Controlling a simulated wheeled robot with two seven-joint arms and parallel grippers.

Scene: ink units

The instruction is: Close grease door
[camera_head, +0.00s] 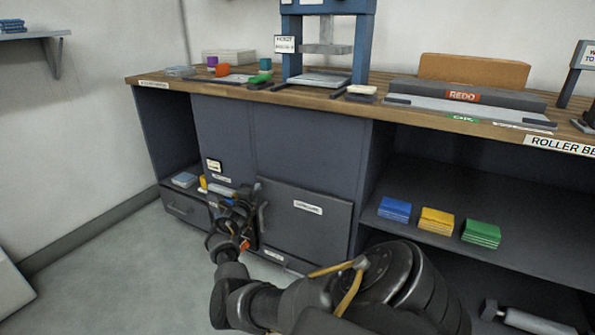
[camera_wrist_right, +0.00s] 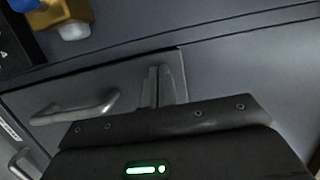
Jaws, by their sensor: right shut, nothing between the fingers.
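A dark grey cabinet door (camera_head: 306,229) with a small white label, too small to read, is low in the front of the bench. An upright handle (camera_head: 262,216) is at its left edge. I cannot tell for sure whether this is the grease door or whether it sits fully flush. My right gripper (camera_head: 250,190) is just left of the handle, its tips near the door's upper left corner. In the right wrist view the shut, empty fingers (camera_wrist_right: 165,85) are beside a grey panel with a bar handle (camera_wrist_right: 75,107); contact is unclear. My left gripper is out of view.
A yellow bottle (camera_head: 203,184) stands in an opening left of the right gripper; a gold container (camera_wrist_right: 60,14) shows in the wrist view. Blue (camera_head: 395,209), yellow (camera_head: 436,221) and green (camera_head: 481,233) stacks lie on the right shelf. Floor at left is clear.

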